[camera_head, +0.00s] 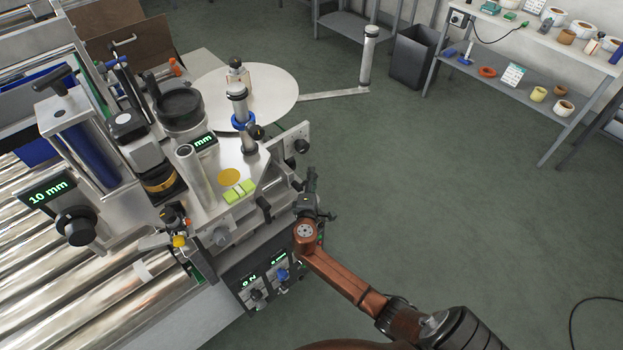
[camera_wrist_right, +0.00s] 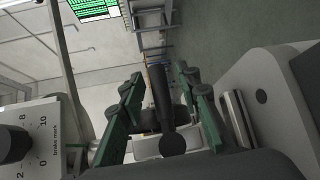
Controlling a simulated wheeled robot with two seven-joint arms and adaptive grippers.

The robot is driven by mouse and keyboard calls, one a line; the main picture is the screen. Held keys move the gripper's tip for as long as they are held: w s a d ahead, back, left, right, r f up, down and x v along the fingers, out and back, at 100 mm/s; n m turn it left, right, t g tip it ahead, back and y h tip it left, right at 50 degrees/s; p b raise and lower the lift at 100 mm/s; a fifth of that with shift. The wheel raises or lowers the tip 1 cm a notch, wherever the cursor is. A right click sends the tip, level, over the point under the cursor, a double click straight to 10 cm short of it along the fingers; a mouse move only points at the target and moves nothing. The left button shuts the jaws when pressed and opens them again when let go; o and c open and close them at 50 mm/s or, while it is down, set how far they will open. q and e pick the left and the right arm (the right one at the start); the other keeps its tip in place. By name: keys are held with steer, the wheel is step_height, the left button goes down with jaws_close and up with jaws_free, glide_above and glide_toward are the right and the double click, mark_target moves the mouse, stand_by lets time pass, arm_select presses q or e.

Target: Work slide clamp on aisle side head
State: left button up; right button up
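The labelling head (camera_head: 215,190) is a silver plate assembly beside the roller conveyor, with rollers, knobs and small green displays. A black lever (camera_head: 264,208) sits on its aisle-side face; I cannot tell whether it is the slide clamp. My right gripper (camera_head: 309,192) is at that side of the head, its fingers small and dark in the head view. In the right wrist view, its green fingers (camera_wrist_right: 160,105) are apart, with a dark round-ended handle (camera_wrist_right: 172,142) showing between them. Gaps show on both sides of the handle; contact is not clear. My left gripper is out of view.
A numbered dial plate (camera_wrist_right: 38,140) is close to the left of the fingers in the wrist view. A control panel (camera_head: 268,278) with knobs sits below the head. A post on an arm (camera_head: 367,60) reaches out behind. The green floor (camera_head: 430,180) at right is clear.

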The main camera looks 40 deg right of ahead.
steer(key=shift+c, duration=0.2)
jaws_close()
stand_by(0.6)
